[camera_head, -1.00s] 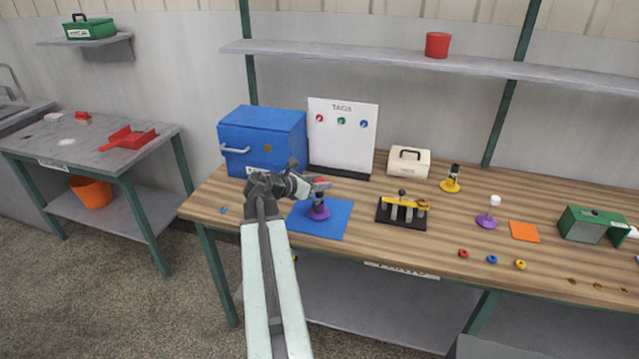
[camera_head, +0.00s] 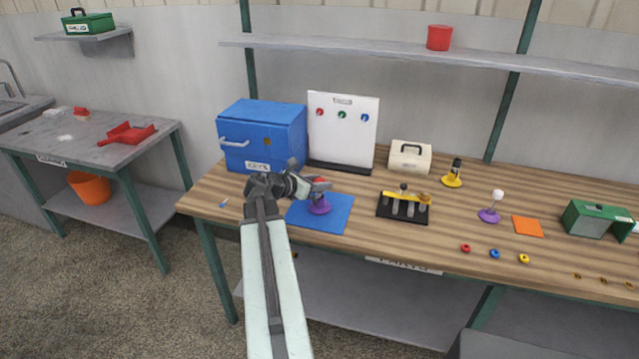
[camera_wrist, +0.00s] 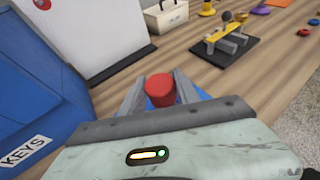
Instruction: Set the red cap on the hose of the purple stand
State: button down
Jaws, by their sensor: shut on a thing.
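The red cap (camera_wrist: 160,91) is between the two fingers of my gripper (camera_wrist: 162,84) in the wrist view, and my gripper is shut on it. In the head view my gripper (camera_head: 318,185) is right over the purple stand (camera_head: 320,207), which stands on a blue mat (camera_head: 337,220). The stand's round base shows, but its hose is mostly hidden behind my gripper. I cannot tell whether the cap touches the hose end. A second purple stand (camera_head: 489,216) with a white top is to the right.
A blue cabinet (camera_head: 262,135) and a white tag board (camera_head: 343,130) stand behind my gripper. A black rack with a yellow bar (camera_head: 403,207) is close on the right. Farther right are a yellow stand (camera_head: 452,180) and small rings at the front edge.

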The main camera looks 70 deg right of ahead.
jog(key=shift+f, duration=0.2)
jog(key=c, duration=0.8)
grip_release()
jog(key=p+v, duration=0.2)
jog(key=v, duration=0.5)
jog(key=shift+w+a+r+p, duration=0.2)
jog(key=shift+a+r+p, duration=0.1)
jog(key=shift+p, duration=0.1)
